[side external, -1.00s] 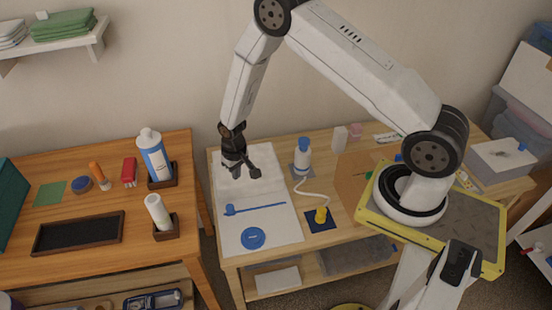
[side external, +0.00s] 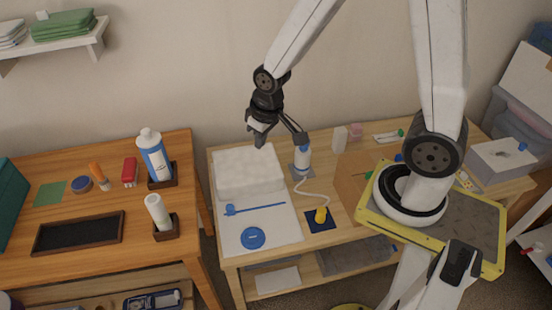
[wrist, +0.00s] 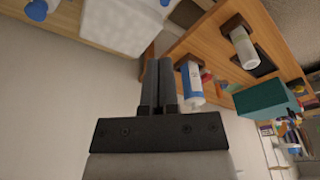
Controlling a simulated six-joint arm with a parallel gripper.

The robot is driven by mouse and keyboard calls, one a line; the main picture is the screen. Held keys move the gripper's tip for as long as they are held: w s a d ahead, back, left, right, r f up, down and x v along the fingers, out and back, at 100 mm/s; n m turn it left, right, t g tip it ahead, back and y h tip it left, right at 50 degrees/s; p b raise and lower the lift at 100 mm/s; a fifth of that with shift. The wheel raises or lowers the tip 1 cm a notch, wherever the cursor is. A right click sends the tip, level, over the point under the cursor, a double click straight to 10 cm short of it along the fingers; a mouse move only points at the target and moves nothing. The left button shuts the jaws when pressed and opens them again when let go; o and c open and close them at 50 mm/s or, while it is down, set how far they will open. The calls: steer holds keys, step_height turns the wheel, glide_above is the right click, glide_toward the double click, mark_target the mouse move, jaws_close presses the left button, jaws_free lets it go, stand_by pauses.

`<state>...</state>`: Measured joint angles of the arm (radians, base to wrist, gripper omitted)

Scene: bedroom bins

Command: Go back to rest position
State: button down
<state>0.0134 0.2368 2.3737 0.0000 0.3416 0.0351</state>
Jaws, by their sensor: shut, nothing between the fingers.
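My gripper (side external: 261,136) hangs empty above the back left of the light wooden table, over a white padded block (side external: 247,172) and apart from it. In the wrist view my gripper's two dark fingers (wrist: 157,84) lie side by side, shut with nothing between them.
A white mat (side external: 277,226) carries a blue stick (side external: 258,209) and blue disc (side external: 253,238). The left desk holds a blue-and-white bottle (side external: 154,158) and a black tray (side external: 78,233). Space above the tables is open.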

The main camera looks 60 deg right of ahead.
steer(key=s+r, duration=0.2)
steer(key=s, duration=0.3)
steer(key=shift+s+a+r+n, duration=0.2)
steer(key=shift+r+n, duration=0.1)
steer(key=shift+r, duration=0.1)
